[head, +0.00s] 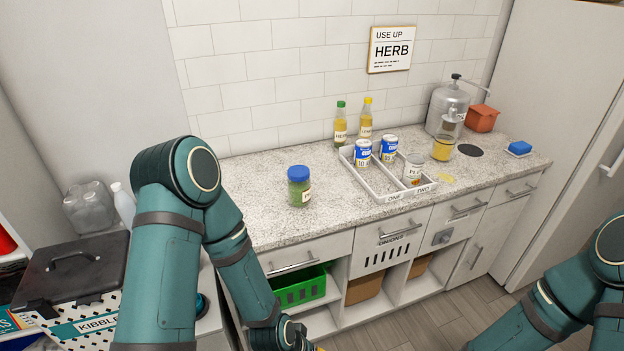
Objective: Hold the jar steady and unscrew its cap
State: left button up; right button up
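A jar (299,192) with green contents and a pale label stands upright on the speckled counter (262,220), left of the tray. Its blue cap (298,173) sits on top of it. My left arm comes in from the left and reaches down in front of the cabinet, below the counter's front edge. Its gripper is cut off at the bottom edge, and its fingers cannot be made out. My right arm shows at the lower right, and its gripper is outside the picture. Neither arm touches the jar.
Right of the jar, a divided white tray (391,197) holds several cans. Two bottles (341,124) stand behind it. A metal dispenser (447,106), an orange container (482,118) and a blue sponge (519,148) are farther right. The counter around the jar is clear.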

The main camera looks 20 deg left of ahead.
aim_at(299, 194)
jog(key=i+l+u, duration=0.1)
jog(key=u, duration=0.35)
jog(key=i+l+u, duration=0.2)
jog(key=u, duration=0.25)
jog(key=i+l, duration=0.05)
